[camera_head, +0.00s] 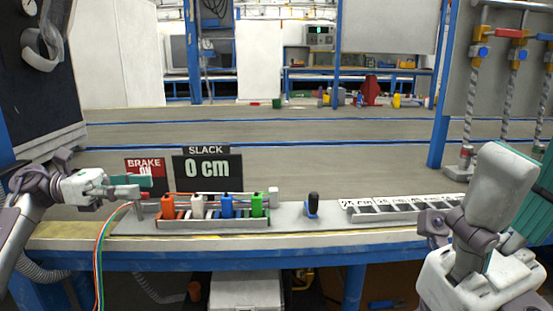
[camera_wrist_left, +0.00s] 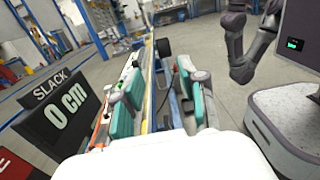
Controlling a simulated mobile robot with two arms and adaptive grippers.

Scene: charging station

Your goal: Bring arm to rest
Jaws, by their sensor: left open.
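My left gripper (camera_head: 132,187) comes in from the left of the head view, above the left end of the bench ledge. Its teal-padded fingers are apart. In the left wrist view the two fingers (camera_wrist_left: 160,105) are spread with a gap between them, and I see nothing held. The gripper is just left of a rack (camera_head: 212,218) with orange, white, blue and green pieces. My right arm (camera_head: 490,220) is folded upward at the right of the head view.
SLACK sign (camera_head: 207,168) reads 0 cm and stands behind the rack, next to the red BRAKE sign (camera_head: 146,172). A dark-handled lever (camera_head: 313,205) and a labelled tray (camera_head: 405,207) are farther right. Coloured cables (camera_head: 101,250) hang below the gripper. The bench behind is largely clear.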

